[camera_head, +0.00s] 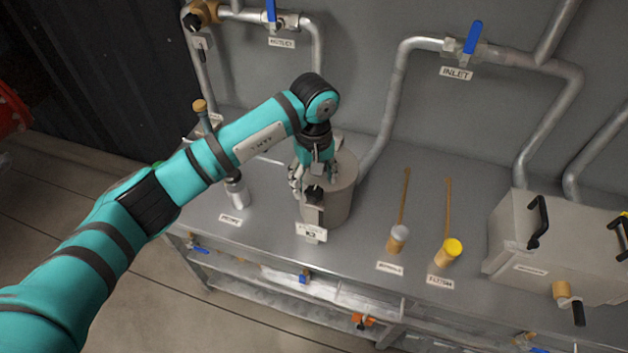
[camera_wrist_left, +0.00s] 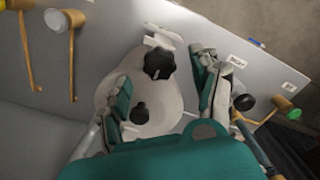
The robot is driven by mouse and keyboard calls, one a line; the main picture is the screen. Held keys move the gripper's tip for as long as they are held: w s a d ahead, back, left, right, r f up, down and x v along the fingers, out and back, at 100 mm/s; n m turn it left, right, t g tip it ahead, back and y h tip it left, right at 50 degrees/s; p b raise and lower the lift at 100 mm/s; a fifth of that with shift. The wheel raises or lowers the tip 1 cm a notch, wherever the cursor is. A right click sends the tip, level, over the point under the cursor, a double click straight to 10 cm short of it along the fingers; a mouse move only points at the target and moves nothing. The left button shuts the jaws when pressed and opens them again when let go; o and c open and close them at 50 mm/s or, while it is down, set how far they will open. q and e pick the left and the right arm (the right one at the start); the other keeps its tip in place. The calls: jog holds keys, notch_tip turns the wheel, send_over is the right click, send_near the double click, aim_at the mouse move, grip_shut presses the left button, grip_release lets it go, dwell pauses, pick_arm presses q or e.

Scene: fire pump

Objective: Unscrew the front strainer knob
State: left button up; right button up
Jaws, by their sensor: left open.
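The strainer is a light grey round housing (camera_head: 346,190) on the metal bench. The black front knob (camera_head: 314,195) sits at its front edge, above a white label (camera_head: 311,232). In the left wrist view the front knob (camera_wrist_left: 159,63) is a lobed black knob, and a second, smaller-looking black knob (camera_wrist_left: 140,112) lies behind it on the housing (camera_wrist_left: 172,103). My left gripper (camera_head: 306,178) is over the strainer, pointing down. Its fingers are open and spread to either side of the knobs in the left wrist view, with no visible grip. My right gripper is not in view.
Right of the strainer, a grey-capped handle (camera_head: 398,238) and a yellow-capped handle (camera_head: 448,250) stand on the bench. A grey box (camera_head: 530,235) with black handles is further right. Left is a silver fitting (camera_head: 237,191). Pipes with blue valves (camera_head: 473,38) run behind.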

aim_at(314, 191)
pick_arm(q)
jog(key=shift+f+p, duration=0.35)
jog(key=shift+f, duration=1.2)
jog(key=c, duration=1.2)
